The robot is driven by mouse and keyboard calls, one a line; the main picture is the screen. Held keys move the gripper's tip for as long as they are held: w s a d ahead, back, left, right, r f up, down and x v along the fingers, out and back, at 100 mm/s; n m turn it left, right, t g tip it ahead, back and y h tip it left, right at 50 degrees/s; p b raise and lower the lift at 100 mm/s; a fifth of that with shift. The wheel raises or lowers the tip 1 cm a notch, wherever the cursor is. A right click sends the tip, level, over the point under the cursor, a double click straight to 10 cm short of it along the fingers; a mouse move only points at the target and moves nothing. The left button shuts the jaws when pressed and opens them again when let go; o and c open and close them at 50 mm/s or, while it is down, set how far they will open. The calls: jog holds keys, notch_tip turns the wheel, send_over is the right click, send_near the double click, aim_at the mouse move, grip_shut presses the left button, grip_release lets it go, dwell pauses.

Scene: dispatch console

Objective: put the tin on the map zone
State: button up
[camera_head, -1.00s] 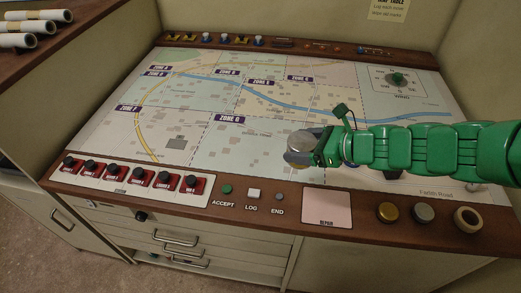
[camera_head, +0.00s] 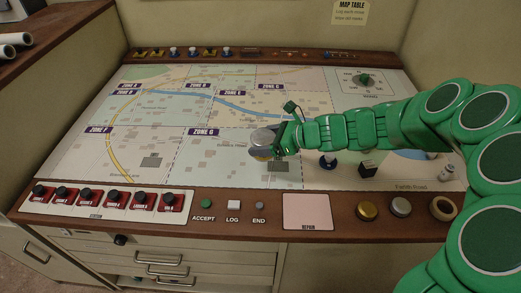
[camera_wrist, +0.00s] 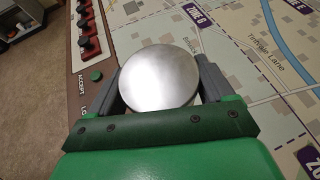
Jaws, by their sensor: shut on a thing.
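The tin is a round silver-lidded thing (camera_head: 263,137) over the map, inside or above the area labelled ZONE G. It also shows in the wrist view (camera_wrist: 159,77), between the two grey fingers. My gripper (camera_head: 268,147) is shut on the tin from the right side. The map (camera_head: 120,160) is a printed sheet with several labelled zones, dashed borders and a blue river. The tin's underside is hidden, so I cannot tell whether it touches the map.
Red switches (camera_head: 105,200) line the console's front left, with the ACCEPT, LOG and END buttons beside them. A pink REPAIR pad (camera_head: 307,211) and round knobs (camera_head: 367,210) are at front right.

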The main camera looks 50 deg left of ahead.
jog(key=shift+w+a+f, duration=0.35)
jog(key=shift+a+f, duration=0.25)
jog(key=shift+f, duration=0.25)
jog(key=shift+w+a+f, duration=0.4)
jog(key=shift+a+f, duration=0.15)
jog(key=shift+f, duration=0.25)
jog(key=shift+w+a+f, duration=0.35)
jog(key=shift+a+f, duration=0.25)
jog(key=shift+f, duration=1.7)
jog(key=shift+f, duration=0.1)
jog(key=o, duration=1.2)
jog(key=shift+c, duration=0.2)
jog(key=shift+w+d, duration=0.1)
jog(key=shift+d, duration=0.1)
jog(key=v, duration=1.1)
jog(key=shift+d+r, duration=0.2)
jog(key=shift+r, duration=0.1)
jog(key=shift+w, duration=0.15)
